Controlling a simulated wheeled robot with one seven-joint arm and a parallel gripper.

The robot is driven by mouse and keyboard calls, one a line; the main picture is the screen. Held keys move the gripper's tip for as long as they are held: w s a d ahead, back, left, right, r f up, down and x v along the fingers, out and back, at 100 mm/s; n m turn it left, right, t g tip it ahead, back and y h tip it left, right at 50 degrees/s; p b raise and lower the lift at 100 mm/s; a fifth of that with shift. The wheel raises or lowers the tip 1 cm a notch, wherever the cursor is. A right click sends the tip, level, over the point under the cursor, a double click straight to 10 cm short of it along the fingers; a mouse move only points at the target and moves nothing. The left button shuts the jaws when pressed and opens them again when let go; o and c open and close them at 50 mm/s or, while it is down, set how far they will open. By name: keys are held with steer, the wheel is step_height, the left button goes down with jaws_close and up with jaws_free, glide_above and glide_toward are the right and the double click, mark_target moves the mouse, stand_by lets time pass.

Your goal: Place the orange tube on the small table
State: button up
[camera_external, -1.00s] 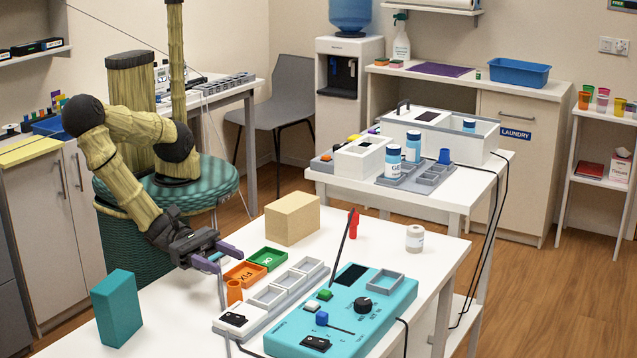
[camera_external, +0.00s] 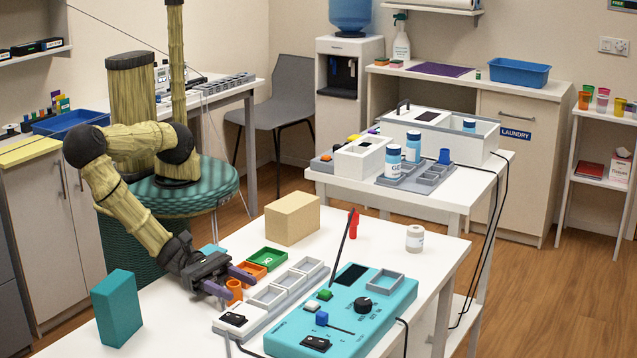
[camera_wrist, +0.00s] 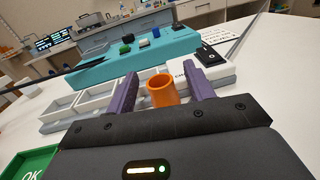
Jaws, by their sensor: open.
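In the wrist view, the tube (camera_wrist: 162,91) sits between my two purple fingers, with a visible gap on each side. My gripper (camera_external: 240,286) is open and low over the near table, its fingers on either side of the tube. The tube's lower part is partly hidden by a finger in the external view. A white table (camera_external: 478,186) stands farther back on the right; I cannot tell whether it is the small table.
A teal control box (camera_external: 350,322) lies right of the rack. An orange tray (camera_external: 270,259) and a green OK tray (camera_external: 268,257) lie behind the gripper. A beige block (camera_external: 292,219), a teal block (camera_external: 118,307) and a white jar (camera_external: 414,238) stand on the near table.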

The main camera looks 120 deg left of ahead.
steer(key=shift+w+d, duration=0.15)
steer(key=shift+w, duration=0.8)
steer(key=c, duration=1.1)
steer(key=shift+r, duration=0.1)
step_height(320, 180, up, 10)
steer(key=shift+f+p, duration=0.1)
steer(key=shift+p, duration=0.4)
